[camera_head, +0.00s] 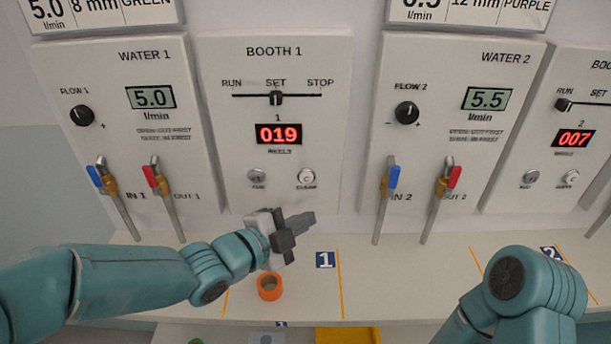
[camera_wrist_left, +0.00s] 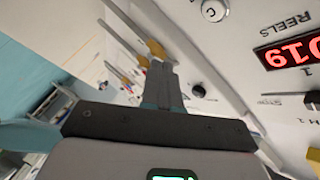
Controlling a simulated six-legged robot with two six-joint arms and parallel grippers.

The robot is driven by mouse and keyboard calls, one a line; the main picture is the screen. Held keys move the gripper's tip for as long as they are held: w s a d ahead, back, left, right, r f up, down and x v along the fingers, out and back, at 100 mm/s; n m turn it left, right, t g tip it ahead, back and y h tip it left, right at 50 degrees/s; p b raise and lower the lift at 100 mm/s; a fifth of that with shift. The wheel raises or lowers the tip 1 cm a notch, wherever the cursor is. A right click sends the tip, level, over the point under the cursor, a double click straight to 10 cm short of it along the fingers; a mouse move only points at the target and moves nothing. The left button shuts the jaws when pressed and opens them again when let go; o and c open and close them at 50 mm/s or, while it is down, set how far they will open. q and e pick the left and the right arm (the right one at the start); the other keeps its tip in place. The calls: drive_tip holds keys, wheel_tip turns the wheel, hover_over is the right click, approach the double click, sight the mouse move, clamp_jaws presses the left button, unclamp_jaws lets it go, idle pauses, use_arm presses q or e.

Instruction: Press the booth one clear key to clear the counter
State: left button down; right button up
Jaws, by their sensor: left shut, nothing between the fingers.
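The Booth 1 panel (camera_head: 325,75) has a red counter (camera_head: 279,133) reading 019. Its slider (camera_head: 277,97) stands at SET. The clear key (camera_head: 306,176) is a round white button marked C at the panel's lower right, with a grey key (camera_head: 257,176) to its left. My left gripper (camera_head: 308,220) is shut and empty, just below the clear key and apart from it in the head view. In the left wrist view the shut fingers (camera_wrist_left: 162,85) point up the picture, and the clear key (camera_wrist_left: 213,10) is at the top, right of the fingertips. My right gripper is out of view.
Water 1 valves (camera_head: 152,178) and Water 2 valves (camera_head: 391,180) stick out on either side of Booth 1. The Booth 2 counter (camera_head: 574,138) reads 007.

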sight(306, 178)
use_arm(q)
drive_tip(key=shift+s, duration=0.1)
drive_tip(key=w+p, duration=0.5)
drive_tip(key=w, duration=0.3)
drive_tip(key=shift+w, duration=0.35)
drive_tip(key=shift+w, duration=0.15)
idle(1.7)
drive_tip(key=shift+w, duration=0.3)
